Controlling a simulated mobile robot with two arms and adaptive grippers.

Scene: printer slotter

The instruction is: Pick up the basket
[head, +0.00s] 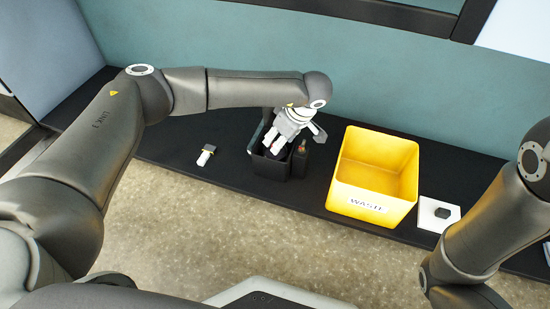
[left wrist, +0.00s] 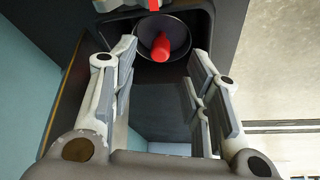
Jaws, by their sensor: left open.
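Two open containers are on the dark shelf: a yellow, box-shaped basket (head: 348,193) labelled WASTE and a smaller black holder (head: 268,167) to its left. I cannot tell which one the task calls the basket. My left gripper (head: 279,143) points down over the black holder and hides part of it. In the left wrist view, the left gripper (left wrist: 152,68) is open, with a dark round cup (left wrist: 178,50) and a red piece (left wrist: 161,47) beyond its fingertips. My right arm shows at the right, but its gripper is not in view.
The dark shelf (head: 225,172) runs along a teal wall (head: 380,90). A small white and dark part (head: 205,155) lies on the left. A white square plate with a dark block (head: 437,213) is right of the yellow basket. The yellow basket looks empty.

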